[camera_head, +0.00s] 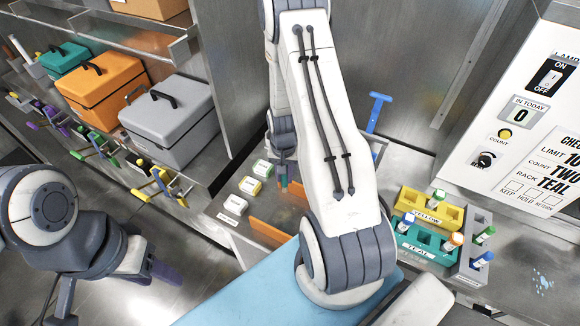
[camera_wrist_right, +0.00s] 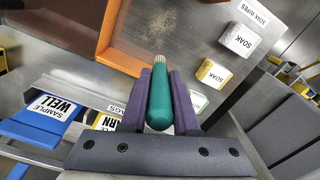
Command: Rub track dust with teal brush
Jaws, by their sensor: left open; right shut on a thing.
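My right gripper (camera_wrist_right: 160,78) is shut on the teal brush (camera_wrist_right: 160,103), whose pale bristle tip points away from the jaws in the right wrist view. I cannot tell whether the bristles touch the surface. In the head view, my right arm hides most of this area; the right gripper (camera_head: 284,166) and a bit of teal show beside the arm. My left gripper (camera_head: 155,268) is open and empty over the floor at lower left.
In the head view, yellow and teal tube racks (camera_head: 425,243) stand at right, and grey, orange and teal cases (camera_head: 170,125) line a left shelf.

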